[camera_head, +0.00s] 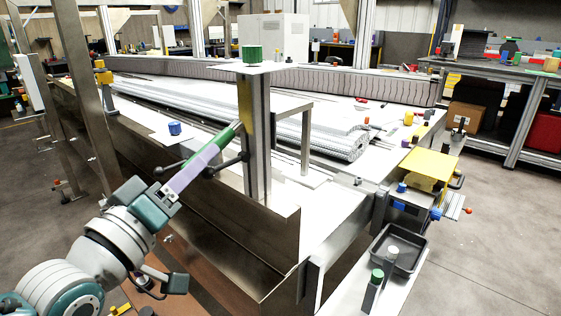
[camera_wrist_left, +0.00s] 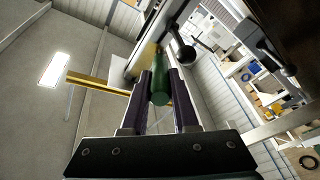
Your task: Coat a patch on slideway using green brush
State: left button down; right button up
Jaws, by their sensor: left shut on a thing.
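My left gripper (camera_head: 213,149) reaches up and right from the lower left, in front of the grey post. Its pale lilac fingers are shut on the green brush (camera_head: 228,134), whose green part sticks out toward the post. In the left wrist view the green brush (camera_wrist_left: 160,84) sits between the two dark purple fingers; its bristles cannot be made out. The slideway seems to be the long pale surface (camera_head: 225,95) behind the post, but I cannot tell for sure. No coated patch can be made out. My right gripper is not in view.
The grey post (camera_head: 257,150) carries a plate with a green cylinder (camera_head: 252,53). A dark handle with knobs (camera_head: 243,157) is close by the gripper. A blue cylinder (camera_head: 174,128) stands left. A black tray (camera_head: 398,250) and yellow-topped block (camera_head: 429,167) are at right.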

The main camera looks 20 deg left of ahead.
pick_arm(q)
jog(key=shift+w+a, duration=0.1)
jog(key=shift+a, duration=0.2)
jog(key=shift+s+a, duration=0.1)
jog(key=shift+s, duration=0.2)
jog(key=shift+s+a+p, duration=0.35)
jog(key=shift+s+p, duration=0.05)
jog(key=shift+s, duration=0.4)
jog(key=shift+s+a+p, duration=0.3)
jog(key=shift+s+p, duration=0.05)
jog(key=shift+s, duration=0.5)
jog(key=shift+s+a+p, duration=0.35)
jog(key=shift+s+p, duration=0.05)
jog(key=shift+s, duration=0.4)
jog(key=s, duration=0.1)
jog(key=s+a+p, duration=0.1)
jog(key=shift+s+a, duration=0.1)
jog(key=shift+s, duration=0.3)
